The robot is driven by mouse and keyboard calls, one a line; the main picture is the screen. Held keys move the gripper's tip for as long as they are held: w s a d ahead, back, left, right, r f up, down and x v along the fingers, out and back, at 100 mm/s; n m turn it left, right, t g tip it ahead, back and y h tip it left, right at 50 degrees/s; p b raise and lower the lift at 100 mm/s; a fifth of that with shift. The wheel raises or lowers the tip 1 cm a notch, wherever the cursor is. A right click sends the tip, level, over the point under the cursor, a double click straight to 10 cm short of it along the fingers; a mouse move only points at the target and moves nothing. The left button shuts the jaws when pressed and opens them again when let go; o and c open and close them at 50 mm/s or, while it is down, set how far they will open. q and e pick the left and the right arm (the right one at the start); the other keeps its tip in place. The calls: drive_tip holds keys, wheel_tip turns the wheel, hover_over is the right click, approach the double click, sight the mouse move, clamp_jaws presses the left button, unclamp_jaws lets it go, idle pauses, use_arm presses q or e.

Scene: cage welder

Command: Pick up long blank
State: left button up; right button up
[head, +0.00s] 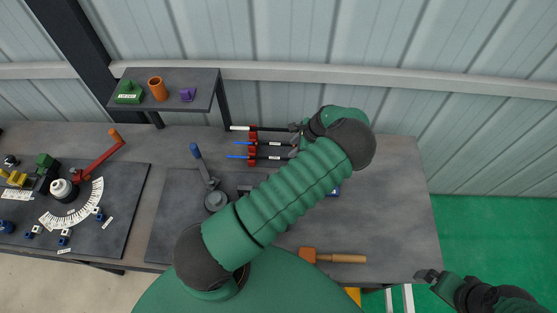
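Several thin rods lie across red holders at the back of the bench, in the middle of the head view. The top rod (240,128), with a white left end and a dark right part, looks the longest and is likely the long blank. Two blue-ended rods (236,143) lie below it. My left gripper (297,129) is at the right end of the top rod, seen small and dark; whether its fingers touch or close on the rod cannot be told. My forearm covers the bench in front. My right gripper (428,275) is at the lower right, off the bench and away from the rods.
A raised shelf (205,78) with green, orange and purple pieces stands back left. A blue-handled lever tool (205,175) stands left of my arm. A wooden mallet (335,258) lies near the front edge. The bench's right side (405,200) is clear.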

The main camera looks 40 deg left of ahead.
use_arm(q)
drive_tip(key=b, duration=0.3)
hover_over(283, 159)
drive_tip(key=d, duration=0.1)
wheel_tip(283, 159, down, 7)
drive_tip(key=f+b, duration=0.3)
drive_tip(key=f, duration=0.1)
drive_tip(key=shift+a+b, duration=0.25)
drive_tip(key=shift+b, duration=0.05)
drive_tip(key=shift+a+f, duration=0.1)
drive_tip(key=shift+f, duration=0.05)
use_arm(e)
drive_tip(key=s+x, duration=0.1)
drive_tip(key=x, duration=0.7)
drive_tip(key=shift+f, duration=0.2)
use_arm(q)
drive_tip(key=shift+a, duration=0.1)
drive_tip(key=shift+c, duration=0.3)
use_arm(e)
drive_tip(key=shift+s+a, duration=0.1)
drive_tip(key=shift+a, duration=0.1)
use_arm(q)
drive_tip(key=shift+a, duration=0.15)
drive_tip(key=c, duration=0.5)
drive_tip(key=shift+c, duration=1.1)
clamp_jaws()
use_arm(e)
drive_tip(key=shift+s+a, duration=0.15)
